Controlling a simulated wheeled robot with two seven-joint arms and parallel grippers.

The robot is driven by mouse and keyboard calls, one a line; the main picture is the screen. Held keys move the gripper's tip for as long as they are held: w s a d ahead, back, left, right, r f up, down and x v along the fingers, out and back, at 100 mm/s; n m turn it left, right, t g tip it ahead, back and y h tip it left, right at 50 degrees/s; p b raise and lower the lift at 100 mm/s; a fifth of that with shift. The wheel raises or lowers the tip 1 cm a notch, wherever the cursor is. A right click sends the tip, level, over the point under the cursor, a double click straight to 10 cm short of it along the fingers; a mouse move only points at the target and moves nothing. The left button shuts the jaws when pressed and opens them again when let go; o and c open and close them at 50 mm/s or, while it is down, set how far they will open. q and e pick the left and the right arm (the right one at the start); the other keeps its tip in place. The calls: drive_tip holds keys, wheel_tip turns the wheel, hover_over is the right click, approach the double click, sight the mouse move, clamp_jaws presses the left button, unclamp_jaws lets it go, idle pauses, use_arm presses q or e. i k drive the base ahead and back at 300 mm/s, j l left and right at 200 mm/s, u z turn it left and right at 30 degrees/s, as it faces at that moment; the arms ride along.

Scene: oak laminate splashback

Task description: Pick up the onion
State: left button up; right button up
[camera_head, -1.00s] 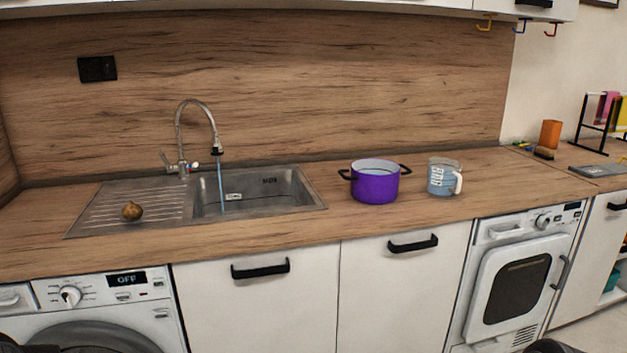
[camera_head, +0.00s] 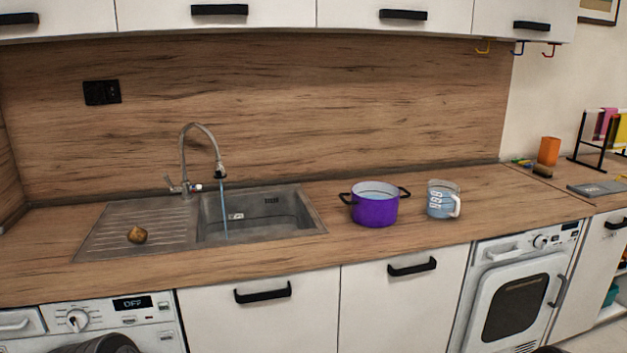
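The brown onion (camera_head: 137,235) sits on the ribbed drainboard (camera_head: 105,240) of the steel sink, left of the basin. Nothing is touching it from above. Neither of my grippers can be made out in the head view. Dark shapes at the bottom edge, lower left and lower right, may be parts of my arms, but no fingertips show.
Water runs from the faucet (camera_head: 188,160) into the basin (camera_head: 255,217). A purple pot (camera_head: 375,207) and a measuring jug (camera_head: 442,200) stand right of the sink. The counter's front strip (camera_head: 200,262) is clear. Upper cabinets (camera_head: 270,12) hang above.

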sight(137, 235)
drive_tip(key=i+j+z, duration=0.1)
drive_tip(key=j, duration=0.45)
drive_tip(key=i+j+z, duration=0.1)
drive_tip(key=j, duration=0.5)
drive_tip(key=i+j+z, duration=0.15)
drive_tip(key=j, duration=0.4)
drive_tip(key=k, duration=0.05)
